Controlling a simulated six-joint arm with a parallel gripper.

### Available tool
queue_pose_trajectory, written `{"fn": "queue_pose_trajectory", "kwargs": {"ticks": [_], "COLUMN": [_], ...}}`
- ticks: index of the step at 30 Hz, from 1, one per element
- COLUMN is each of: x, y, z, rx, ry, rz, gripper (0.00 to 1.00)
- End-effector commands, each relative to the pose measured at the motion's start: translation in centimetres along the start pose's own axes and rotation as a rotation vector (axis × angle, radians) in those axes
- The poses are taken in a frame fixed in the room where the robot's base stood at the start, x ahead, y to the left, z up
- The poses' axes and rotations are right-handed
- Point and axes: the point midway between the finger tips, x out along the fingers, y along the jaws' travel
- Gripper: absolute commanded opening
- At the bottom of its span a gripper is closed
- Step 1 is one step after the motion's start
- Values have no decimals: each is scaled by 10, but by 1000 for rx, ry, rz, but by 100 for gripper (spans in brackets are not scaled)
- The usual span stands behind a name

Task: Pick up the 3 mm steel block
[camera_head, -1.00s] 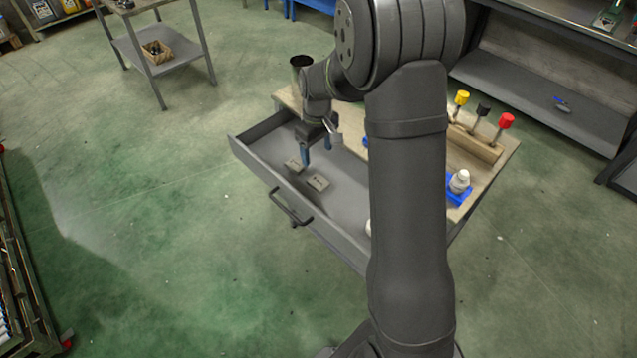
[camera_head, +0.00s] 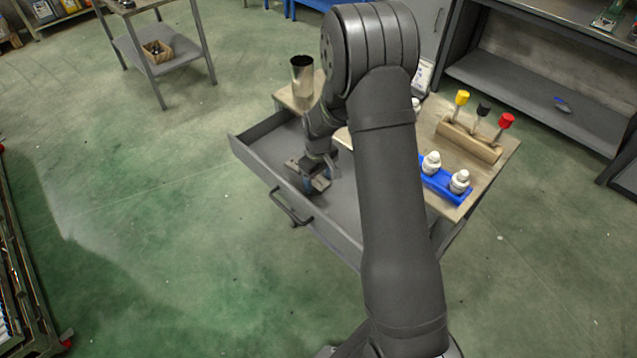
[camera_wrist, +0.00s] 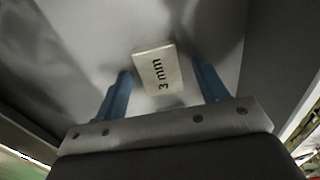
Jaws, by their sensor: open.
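The 3 mm steel block (camera_wrist: 158,72) is a flat, pale plate with "3 mm" printed on it. It lies on the grey floor of the open drawer (camera_head: 345,217). In the wrist view my gripper (camera_wrist: 162,80) is open, with one blue finger on each side of the block and a gap to both. In the head view my gripper (camera_head: 321,179) is low inside the drawer. A block (camera_head: 320,185) shows between its fingers, partly hidden by the gripper.
The drawer walls surround my gripper, and a handle (camera_head: 290,208) is on the front. On the bench top stand a metal cup (camera_head: 302,75), a wooden rack (camera_head: 468,140) with coloured-capped tools, and a blue holder (camera_head: 440,184) with white bottles.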

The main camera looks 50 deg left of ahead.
Motion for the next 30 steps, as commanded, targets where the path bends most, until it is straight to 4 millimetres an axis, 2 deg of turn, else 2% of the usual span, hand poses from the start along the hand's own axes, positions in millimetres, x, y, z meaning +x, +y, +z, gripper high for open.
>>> {"fn": "queue_pose_trajectory", "kwargs": {"ticks": [4, 12, 13, 22, 26, 30], "x": [0, -1, -1, -8, -27, -55], "y": [0, 0, 0, 0, 0, 0], "z": [0, 0, 0, -1, -1, -1], "rx": [0, 0, 0, 0, 0, 0], "ry": [0, 0, 1, 2, 4, 5], "rz": [0, 0, 0, 1, 2, 3], "gripper": [64, 11, 9, 9, 9, 9]}}
